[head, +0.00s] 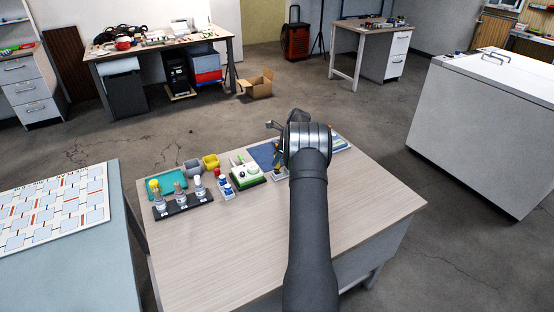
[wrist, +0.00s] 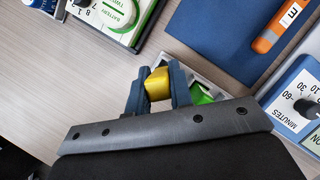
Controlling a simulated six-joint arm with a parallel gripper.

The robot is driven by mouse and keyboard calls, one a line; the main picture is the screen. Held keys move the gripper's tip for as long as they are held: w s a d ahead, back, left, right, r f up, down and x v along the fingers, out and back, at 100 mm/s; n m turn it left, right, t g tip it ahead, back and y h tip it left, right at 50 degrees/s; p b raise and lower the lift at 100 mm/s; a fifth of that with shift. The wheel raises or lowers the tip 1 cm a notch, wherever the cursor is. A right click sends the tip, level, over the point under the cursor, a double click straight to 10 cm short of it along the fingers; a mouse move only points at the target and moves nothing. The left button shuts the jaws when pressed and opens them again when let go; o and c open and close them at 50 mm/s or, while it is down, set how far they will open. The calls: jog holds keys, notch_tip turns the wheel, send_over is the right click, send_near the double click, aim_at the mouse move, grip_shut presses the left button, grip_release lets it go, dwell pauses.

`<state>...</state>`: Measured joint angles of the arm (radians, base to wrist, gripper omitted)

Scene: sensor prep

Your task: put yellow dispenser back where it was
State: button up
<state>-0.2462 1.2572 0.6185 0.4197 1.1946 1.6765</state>
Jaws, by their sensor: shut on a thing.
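My gripper (wrist: 158,88) is shut on a yellow dispenser (wrist: 157,80), whose yellow end shows between the two blue-grey fingers. The rest of it is hidden behind the fingers and gripper body. Beside the right finger is a pale grey holder (wrist: 205,78) with a green part (wrist: 203,97) in it, partly covered by my gripper. I cannot tell whether the dispenser touches the holder. In the head view my gripper is mostly hidden behind my wrist, over the far part of the table.
A blue mat (wrist: 225,32) with an orange marker (wrist: 276,30) lies beyond the holder. A minutes timer (wrist: 297,100) is at right, a green-and-white battery tester (wrist: 112,18) at upper left. A dark rack (head: 184,205) of bottles stands at the table's left; the table's (head: 240,245) front is clear.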

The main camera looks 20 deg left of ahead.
jog(key=shift+f, duration=0.15)
jog(key=shift+f, duration=0.4)
jog(key=o, duration=0.8)
jog(key=shift+r, duration=0.4)
jog(key=v, duration=1.2)
jog(key=shift+r, duration=0.2)
